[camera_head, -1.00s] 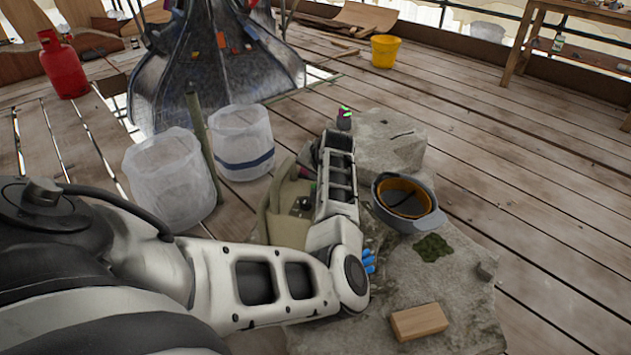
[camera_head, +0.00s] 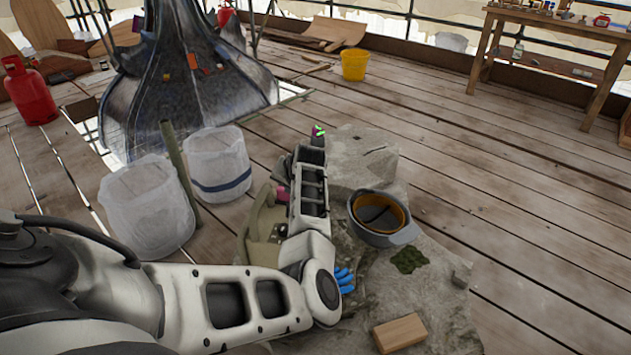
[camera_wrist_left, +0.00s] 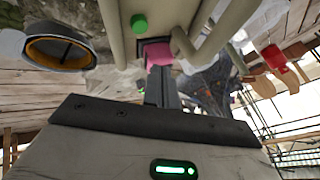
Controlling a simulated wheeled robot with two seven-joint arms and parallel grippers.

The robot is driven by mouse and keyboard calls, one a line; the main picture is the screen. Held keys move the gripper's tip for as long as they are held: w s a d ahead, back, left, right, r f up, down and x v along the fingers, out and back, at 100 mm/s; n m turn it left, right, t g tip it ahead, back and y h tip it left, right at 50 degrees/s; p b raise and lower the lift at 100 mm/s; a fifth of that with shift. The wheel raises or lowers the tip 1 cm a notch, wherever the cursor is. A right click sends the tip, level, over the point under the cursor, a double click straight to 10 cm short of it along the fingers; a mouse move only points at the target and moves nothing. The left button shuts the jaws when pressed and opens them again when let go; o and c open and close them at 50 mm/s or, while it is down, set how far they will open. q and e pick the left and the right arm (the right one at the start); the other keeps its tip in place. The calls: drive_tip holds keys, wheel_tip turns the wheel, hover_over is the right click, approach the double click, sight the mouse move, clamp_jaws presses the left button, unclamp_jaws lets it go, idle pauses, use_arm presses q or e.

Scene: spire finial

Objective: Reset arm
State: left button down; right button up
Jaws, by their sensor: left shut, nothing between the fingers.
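My left arm comes in from the left in the head view and bends forward over the stone slabs. My right gripper does not show in either view.
Two translucent bins (camera_head: 148,207) stand left of the arm. A yellow bucket (camera_head: 354,65) stands on open planks behind.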

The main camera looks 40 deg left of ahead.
use_arm(q)
drive_tip(key=shift+s, duration=0.1)
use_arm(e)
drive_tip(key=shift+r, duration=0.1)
use_arm(q)
drive_tip(key=s+d+r+m+t+h+p, duration=0.1)
drive_tip(key=s+d+h, duration=0.4)
drive_tip(key=s+d, duration=0.7)
drive_tip(key=s+d+r+m+t+h+p, duration=0.2)
drive_tip(key=s+d+m+t+h+p, duration=0.2)
drive_tip(key=s+d, duration=0.8)
drive_tip(key=d+t+h+p, duration=0.1)
drive_tip(key=d+t+p, duration=0.1)
drive_tip(key=d, duration=0.6)
drive_tip(key=shift+m, duration=0.3)
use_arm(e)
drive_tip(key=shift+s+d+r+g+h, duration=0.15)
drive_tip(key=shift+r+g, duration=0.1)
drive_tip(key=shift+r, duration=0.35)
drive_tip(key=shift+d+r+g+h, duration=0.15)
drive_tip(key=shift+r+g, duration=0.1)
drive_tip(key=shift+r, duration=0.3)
